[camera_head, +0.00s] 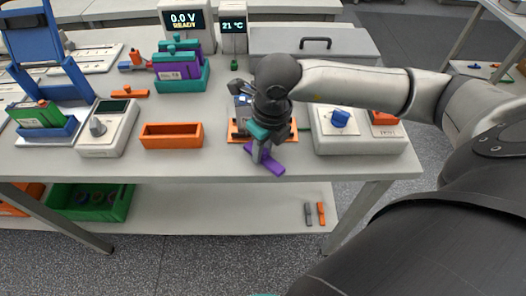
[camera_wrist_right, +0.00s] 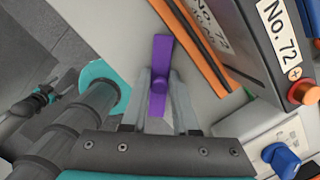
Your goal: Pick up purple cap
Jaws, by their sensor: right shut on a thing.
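The purple cap (camera_wrist_right: 159,82) is a long bar with a round knob in its middle, lying flat at or just above the table near its front edge. In the head view the purple cap (camera_head: 268,163) shows below my right gripper (camera_head: 259,152). In the right wrist view my right gripper (camera_wrist_right: 160,100) has its two fingers on either side of the cap's knob, shut on it. The hand hides part of the cap in the head view. My left gripper is not in the head view.
A dark battery labelled No. 72 (camera_wrist_right: 243,38) sits in an orange tray (camera_wrist_right: 198,55) close beside the cap. An empty orange tray (camera_head: 171,137) lies to the left. A box with a blue knob (camera_head: 340,118) stands to the right. The table's front edge is close.

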